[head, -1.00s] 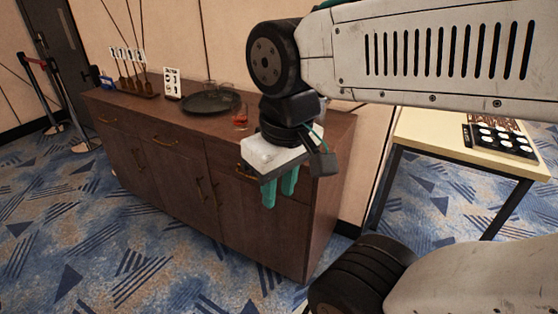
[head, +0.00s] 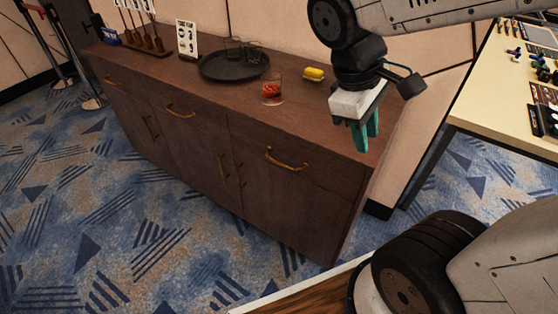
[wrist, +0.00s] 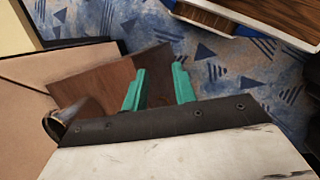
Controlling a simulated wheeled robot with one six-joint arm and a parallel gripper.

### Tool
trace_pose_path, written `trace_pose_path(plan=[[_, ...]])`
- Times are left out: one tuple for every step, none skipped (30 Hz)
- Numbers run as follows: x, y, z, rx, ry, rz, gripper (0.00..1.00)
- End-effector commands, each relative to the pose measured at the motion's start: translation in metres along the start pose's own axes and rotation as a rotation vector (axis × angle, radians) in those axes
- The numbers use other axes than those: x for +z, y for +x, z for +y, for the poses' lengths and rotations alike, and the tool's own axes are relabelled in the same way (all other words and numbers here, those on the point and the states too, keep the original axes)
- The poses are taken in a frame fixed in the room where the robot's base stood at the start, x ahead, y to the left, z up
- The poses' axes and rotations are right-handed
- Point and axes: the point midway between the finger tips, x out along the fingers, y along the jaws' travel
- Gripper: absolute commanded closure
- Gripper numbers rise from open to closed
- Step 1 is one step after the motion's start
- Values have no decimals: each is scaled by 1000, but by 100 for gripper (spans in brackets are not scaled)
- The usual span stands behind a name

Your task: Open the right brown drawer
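The right brown drawer (head: 322,178) is at the right end of the sideboard, at the top of its front, and is shut. Its brass bar handle (head: 287,160) is in clear view in the head view. My gripper (head: 366,142) has teal fingers pointing down, to the right of the handle and apart from it, by the sideboard's right end. In the wrist view my gripper (wrist: 160,88) has its fingers apart with nothing held between them. A brown part of the sideboard (wrist: 100,90) shows behind the fingers there; the handle cannot be made out.
On the sideboard top stand a red drink glass (head: 272,90), a yellow item (head: 314,74), a dark round tray (head: 234,66) with glasses, and a white sign (head: 187,40). A pale table (head: 490,95) stands at right. Carpet in front of the sideboard is clear.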

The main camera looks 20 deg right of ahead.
Motion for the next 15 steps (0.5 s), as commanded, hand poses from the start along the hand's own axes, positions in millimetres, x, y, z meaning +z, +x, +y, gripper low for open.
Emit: trace_pose_path(plan=[[-11, 7, 6, 32, -114, -71, 73], [-17, 11, 11, 53, -183, -111, 73], [-26, 15, 16, 82, -276, -163, 73], [-32, 19, 20, 102, -347, -204, 73], [-40, 23, 24, 121, -419, -245, 73], [-50, 28, 28, 145, -512, -299, 73], [-58, 32, 31, 162, -584, -341, 73], [-66, 35, 33, 179, -656, -382, 73], [-78, 41, 36, 201, -753, -439, 73], [-86, 45, 38, 216, -825, -482, 73], [-96, 49, 40, 231, -896, -526, 73], [-109, 55, 41, 250, -993, -584, 73], [-118, 60, 42, 263, -1064, -629, 73], [-129, 65, 42, 276, -1137, -675, 73], [-142, 72, 41, 292, -1230, -736, 73]])
